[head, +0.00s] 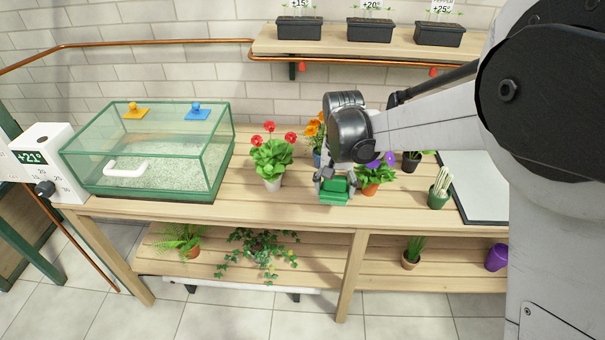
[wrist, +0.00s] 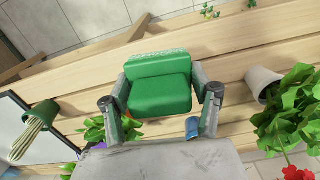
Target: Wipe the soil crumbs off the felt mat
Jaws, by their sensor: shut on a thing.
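My gripper (head: 336,189) is shut on a green block (head: 334,197) and holds it over the front part of the wooden bench. In the wrist view the green block (wrist: 160,92) sits between both fingers of my gripper (wrist: 162,88), with a pale strip along its far edge. I cannot tell whether it touches the bench. A pale flat panel with a dark border (head: 478,188) lies at the bench's right end; it may be the felt mat, and my arm partly hides it. No soil crumbs can be made out.
A red-flowered plant (head: 271,160) stands left of my gripper. A purple-flowered plant (head: 371,182) and a green pot of pale sticks (head: 438,192) stand to its right. A glass case (head: 150,150) fills the bench's left. The bench front between the case and my gripper has free room.

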